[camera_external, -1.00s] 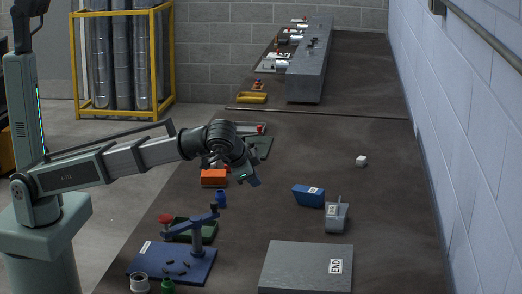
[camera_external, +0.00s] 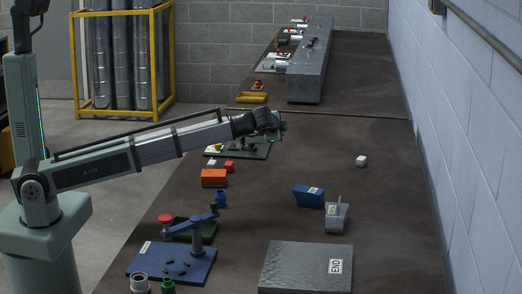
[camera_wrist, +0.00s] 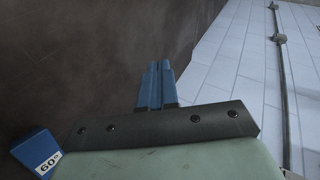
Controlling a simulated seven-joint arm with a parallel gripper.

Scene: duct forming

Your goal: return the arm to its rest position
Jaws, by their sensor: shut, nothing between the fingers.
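My arm (camera_external: 160,148) reaches from its base at the left out over the bench. My gripper (camera_external: 284,124) is at its end, small in the external view, raised above the far middle of the bench near a green tray. In the wrist view, the two blue fingers of my gripper (camera_wrist: 156,84) lie side by side, shut, with nothing seen between them.
Below the arm are an orange block (camera_external: 214,178), a blue fixture plate (camera_external: 172,264) with a red-knobbed lever, a blue angled block (camera_external: 308,196), a grey bin (camera_external: 337,217) and a grey END block (camera_external: 306,266). A pale wall (camera_external: 455,130) bounds the right. The bench's centre is mostly clear.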

